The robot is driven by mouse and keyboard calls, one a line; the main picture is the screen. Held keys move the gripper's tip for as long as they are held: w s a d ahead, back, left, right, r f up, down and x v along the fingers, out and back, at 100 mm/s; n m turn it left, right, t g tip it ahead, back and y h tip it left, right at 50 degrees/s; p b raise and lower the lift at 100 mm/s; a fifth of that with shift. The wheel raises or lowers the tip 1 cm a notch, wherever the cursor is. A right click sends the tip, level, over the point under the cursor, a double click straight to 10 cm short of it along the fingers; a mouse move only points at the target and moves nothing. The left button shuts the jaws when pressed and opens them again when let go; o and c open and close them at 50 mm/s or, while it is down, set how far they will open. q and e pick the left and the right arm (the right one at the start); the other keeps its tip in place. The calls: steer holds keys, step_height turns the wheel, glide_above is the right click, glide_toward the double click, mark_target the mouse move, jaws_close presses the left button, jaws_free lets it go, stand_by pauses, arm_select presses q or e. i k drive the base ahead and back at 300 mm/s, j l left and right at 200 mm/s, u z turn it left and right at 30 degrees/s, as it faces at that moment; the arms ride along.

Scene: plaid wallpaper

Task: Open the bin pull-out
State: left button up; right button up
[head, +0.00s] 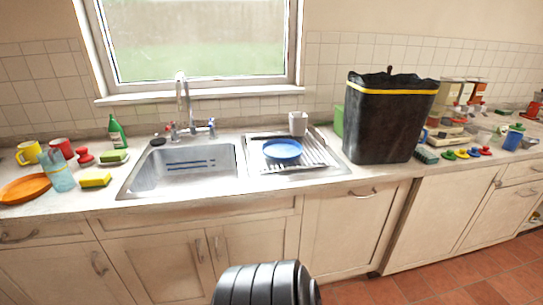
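A tall cream front panel (345,235) with a horizontal bar handle near its top sits under the counter, right of the sink cupboards. It is closed, flush with the fronts beside it. It looks like the bin pull-out, but no label confirms this. A wider plain front (437,222) is to its right, also closed. A large black bin (385,125) with a yellow band and a dark liner stands upright on the counter above these fronts. Neither of my grippers is in view.
The sink (185,168) and its drainer with a blue bowl (282,150) are left of the black bin. Closed doors (165,260) are below the sink. Jars and small items crowd the right counter. Terracotta floor (440,285) is clear at the lower right.

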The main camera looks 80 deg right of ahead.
mark_target(345, 232)
steer(key=z, duration=3.55)
